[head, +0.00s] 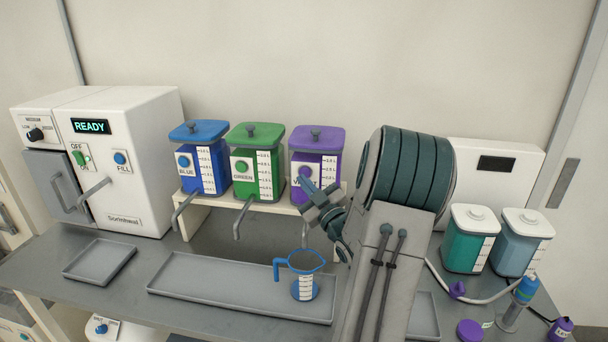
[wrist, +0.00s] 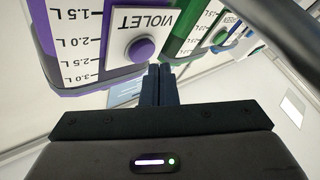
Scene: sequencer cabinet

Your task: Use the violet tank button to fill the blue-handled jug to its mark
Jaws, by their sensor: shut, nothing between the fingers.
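The violet tank (head: 317,143) stands at the right end of the raised shelf, with a level scale on its front. Its round violet button (wrist: 142,48) sits on a white VIOLET plate, upside down in the wrist view. My gripper (head: 308,184) is shut and empty in front of this plate and partly covers it in the head view. In the wrist view its fingertips (wrist: 158,70) are close beside the button; I cannot tell whether they touch it. The blue-handled jug (head: 305,262) stands upright on the long tray below the violet tank. Its bottom looks blue; its mark is too small to read.
A blue tank (head: 203,160) and a green tank (head: 256,160) stand left of the violet one, with grey spouts below. The long grey tray (head: 215,295) is clear left of the jug. A white READY machine (head: 130,165) stands left. Two lidded containers (head: 470,240) stand right.

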